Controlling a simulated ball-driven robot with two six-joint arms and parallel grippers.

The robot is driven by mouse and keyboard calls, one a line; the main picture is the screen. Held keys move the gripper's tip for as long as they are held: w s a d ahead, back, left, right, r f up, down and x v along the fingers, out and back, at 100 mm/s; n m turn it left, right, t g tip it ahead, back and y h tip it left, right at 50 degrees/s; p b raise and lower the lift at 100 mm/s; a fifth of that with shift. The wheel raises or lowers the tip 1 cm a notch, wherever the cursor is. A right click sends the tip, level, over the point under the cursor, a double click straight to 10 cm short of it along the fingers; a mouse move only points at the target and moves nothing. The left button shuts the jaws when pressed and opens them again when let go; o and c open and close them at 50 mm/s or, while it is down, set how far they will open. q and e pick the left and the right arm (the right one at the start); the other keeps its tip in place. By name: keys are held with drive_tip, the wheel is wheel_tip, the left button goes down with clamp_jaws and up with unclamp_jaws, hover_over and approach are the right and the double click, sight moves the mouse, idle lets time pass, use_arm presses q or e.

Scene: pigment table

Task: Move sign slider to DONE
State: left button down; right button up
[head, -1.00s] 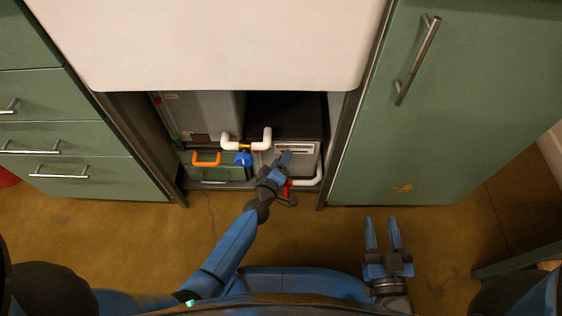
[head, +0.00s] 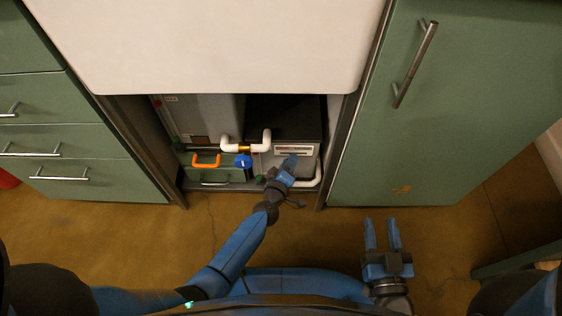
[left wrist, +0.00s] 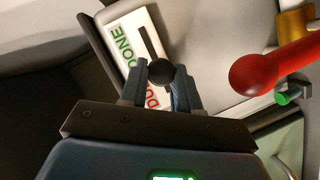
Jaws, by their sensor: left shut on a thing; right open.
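The sign (left wrist: 122,20) is a white plate with a dark slot, green DONE lettering and red lettering partly hidden by my fingers. Its round black slider knob (left wrist: 160,74) sits between the fingertips of my left gripper (left wrist: 160,82), which is shut on it. The knob is near where the green and red words meet, and empty slot runs from it along DONE. In the head view the sign (head: 292,150) is on the cabinet's inside right, with my left gripper (head: 288,167) in front. My right gripper (head: 382,236) is open and empty above the floor.
White pipe (head: 266,137), a blue knob (head: 243,160) and an orange handle (head: 206,160) lie left of the sign. A red rounded handle (left wrist: 265,74) is close right of my fingers in the wrist view. Green cabinet fronts (head: 440,120) flank the opening.

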use_arm(q)
drive_tip(key=d, duration=0.4)
drive_tip(key=shift+d+p, duration=0.3)
drive_tip(key=shift+d, duration=0.05)
drive_tip(key=c, duration=0.8)
unclamp_jaws()
drive_tip(key=shift+d, duration=0.15)
drive_tip(key=shift+s, duration=0.1)
drive_tip(key=shift+s+r, duration=0.15)
drive_tip(key=shift+s, duration=0.05)
drive_tip(key=shift+p+v, duration=2.8)
drive_tip(key=shift+v, duration=2.35)
